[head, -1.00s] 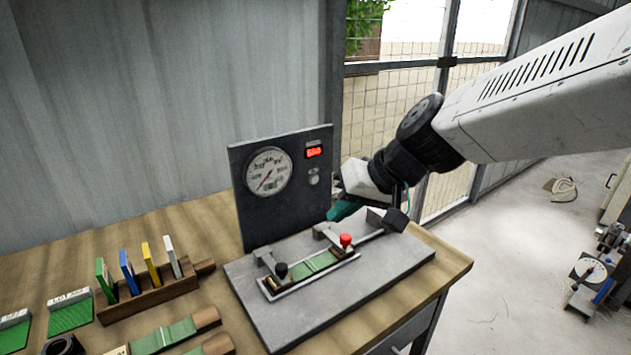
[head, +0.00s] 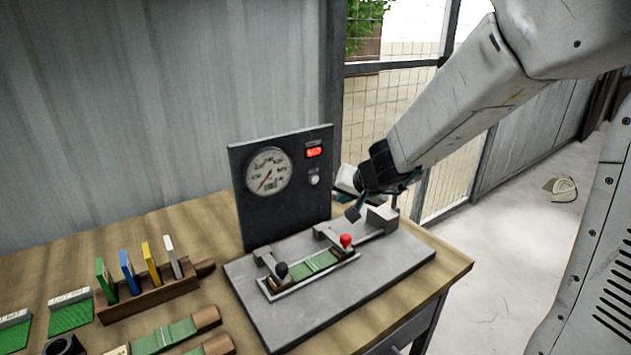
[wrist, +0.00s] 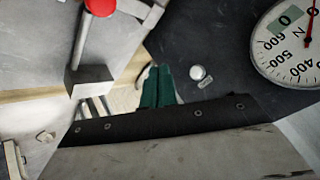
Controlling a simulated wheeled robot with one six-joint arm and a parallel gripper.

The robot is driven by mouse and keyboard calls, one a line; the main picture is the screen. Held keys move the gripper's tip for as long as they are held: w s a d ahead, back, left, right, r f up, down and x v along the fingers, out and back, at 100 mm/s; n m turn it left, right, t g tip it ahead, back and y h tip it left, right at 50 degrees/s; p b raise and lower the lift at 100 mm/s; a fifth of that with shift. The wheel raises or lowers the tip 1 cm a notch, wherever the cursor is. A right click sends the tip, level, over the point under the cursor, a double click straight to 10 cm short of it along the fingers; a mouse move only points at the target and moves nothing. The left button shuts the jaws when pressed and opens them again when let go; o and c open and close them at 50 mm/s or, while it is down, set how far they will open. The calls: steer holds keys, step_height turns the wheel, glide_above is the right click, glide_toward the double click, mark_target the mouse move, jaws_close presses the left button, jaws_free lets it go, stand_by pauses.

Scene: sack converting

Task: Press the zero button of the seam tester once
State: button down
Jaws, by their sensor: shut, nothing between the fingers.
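The seam tester has an upright dark panel (head: 285,215) with a round dial (head: 269,171), a lit red display (head: 314,152) and a small pale round button (head: 314,180) below the display. The button also shows in the wrist view (wrist: 197,73), with a small label beside it too blurred to read. My gripper (head: 341,193) is at the panel's right edge, right of the button and apart from it. In the wrist view its teal fingers (wrist: 157,72) are together and empty, beside the button. The fingers are mostly hidden in the head view.
The tester's base plate (head: 345,300) carries a clamped green strip (head: 318,263), a black knob (head: 282,269) and a red knob (head: 346,241) below my gripper. A wooden rack (head: 150,298) with coloured cards stands left. A mesh fence (head: 375,120) is behind.

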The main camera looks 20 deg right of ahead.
steer(key=w, duration=0.2)
steer(key=w+a, duration=0.1)
steer(key=w, duration=0.2)
steer(key=w+a, duration=0.1)
steer(key=w, duration=0.1)
steer(key=shift+w+a, duration=0.25)
steer(key=shift+w, duration=0.1)
steer(key=shift+w, duration=0.1)
stand_by(1.7)
steer(key=shift+w+a, duration=0.15)
steer(key=shift+w, duration=0.15)
steer(key=shift+w+a, duration=0.1)
steer(key=shift+w, duration=0.3)
stand_by(0.6)
steer(key=shift+s, duration=0.15)
steer(key=shift+s+d, duration=0.25)
steer(key=shift+s, duration=0.45)
steer(key=shift+s, duration=0.1)
steer(key=shift+s+d, duration=0.25)
steer(key=shift+s, duration=0.5)
steer(key=shift+s+d, duration=0.25)
steer(key=shift+s, duration=0.5)
steer(key=shift+s+d, duration=0.25)
steer(key=shift+s, duration=0.5)
